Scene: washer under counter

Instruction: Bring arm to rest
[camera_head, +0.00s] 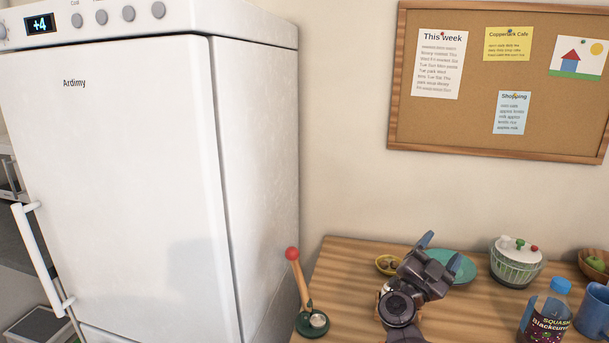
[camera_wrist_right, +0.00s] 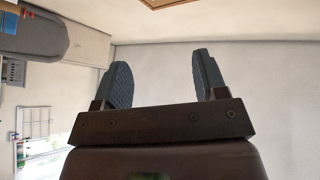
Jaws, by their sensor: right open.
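My right gripper (camera_head: 440,250) is in the head view at the lower middle, in front of the wooden counter (camera_head: 345,260) and partly covering what stands there. Its two dark blue-grey fingers stand apart with nothing between them. The right wrist view also shows the open fingers (camera_wrist_right: 160,80) with a pale wall beyond them. My left gripper is in neither view.
A tall white fridge (camera_head: 120,150) stands at the left. Near the gripper are a small yellow bowl (camera_head: 386,265), a teal plate (camera_head: 462,262), a salad spinner (camera_head: 516,265), a squash bottle (camera_head: 545,318), a blue mug (camera_head: 594,310) and a red-knobbed wooden utensil (camera_head: 300,283).

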